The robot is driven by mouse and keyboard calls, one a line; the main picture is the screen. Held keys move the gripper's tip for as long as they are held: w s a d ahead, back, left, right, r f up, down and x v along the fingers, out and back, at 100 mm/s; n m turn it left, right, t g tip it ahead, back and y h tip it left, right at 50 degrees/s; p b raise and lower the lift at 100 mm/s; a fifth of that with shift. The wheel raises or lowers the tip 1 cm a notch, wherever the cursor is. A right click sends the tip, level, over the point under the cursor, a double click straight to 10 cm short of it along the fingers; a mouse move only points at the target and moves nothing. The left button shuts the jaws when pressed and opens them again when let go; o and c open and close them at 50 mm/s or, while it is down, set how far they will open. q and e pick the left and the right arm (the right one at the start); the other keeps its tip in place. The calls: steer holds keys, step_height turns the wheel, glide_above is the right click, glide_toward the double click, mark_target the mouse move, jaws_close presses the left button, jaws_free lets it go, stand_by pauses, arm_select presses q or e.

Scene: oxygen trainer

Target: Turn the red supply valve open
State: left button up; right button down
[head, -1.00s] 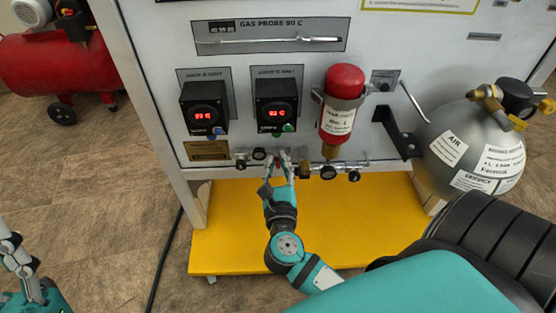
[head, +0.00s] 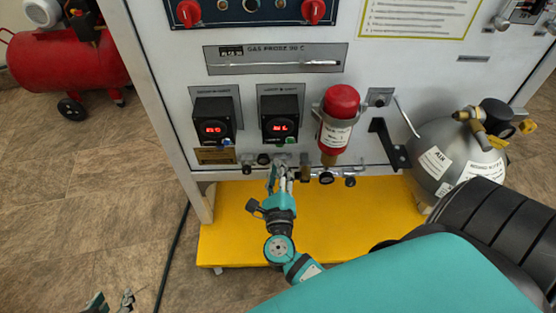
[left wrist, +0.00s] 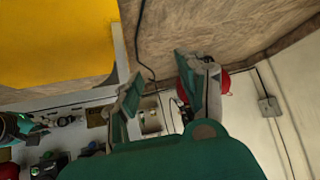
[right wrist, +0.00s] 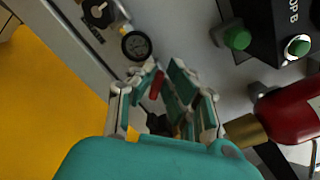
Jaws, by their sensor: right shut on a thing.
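The red supply valve's handle (right wrist: 157,84) shows as a small red piece between the fingers of my right gripper (right wrist: 162,78) in the right wrist view. That gripper is shut on it, and the fingers hide most of the valve. In the head view my right gripper (head: 281,172) reaches the pipe row at the panel's lower edge, and the handle cannot be made out there. My left gripper (left wrist: 157,82) is open and empty in the left wrist view. In the head view it shows only at the bottom left edge (head: 112,302), away from the panel.
A red cylinder (head: 338,120) hangs right of my right gripper. A grey tank (head: 440,150) stands to the right, over a yellow base (head: 350,210).

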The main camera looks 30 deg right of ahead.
arm_select(q)
steer(key=s+a+f+g+y+p, duration=0.1)
steer(key=s+a+g+p, duration=0.15)
steer(key=s, duration=0.25)
steer(key=s+a+f+g+p, duration=0.1)
steer(key=s+g+p, duration=0.1)
steer(key=s+g, duration=0.15)
step_height(320, 180, down, 13)
steer(key=p, duration=0.2)
steer(key=shift+w+d+p, duration=0.2)
steer(key=shift+d+p, duration=0.15)
steer(key=shift+d, duration=0.1)
arm_select(e)
steer(key=shift+w+a+f+n, duration=0.1)
steer(key=shift+f+n, duration=0.1)
steer(key=shift+n, duration=1.45)
steer(key=shift+s+a+f+n, duration=0.1)
steer(key=shift+f+n, duration=0.15)
steer(key=shift+n, duration=1.45)
steer(key=shift+w+a+f+n, duration=0.1)
steer(key=shift+f+n, duration=0.1)
steer(key=shift+n, duration=1.45)
arm_select(q)
steer(key=shift+r, duration=0.1)
arm_select(e)
steer(key=c, duration=1.4)
jaws_free()
steer(key=shift+d+r, duration=0.1)
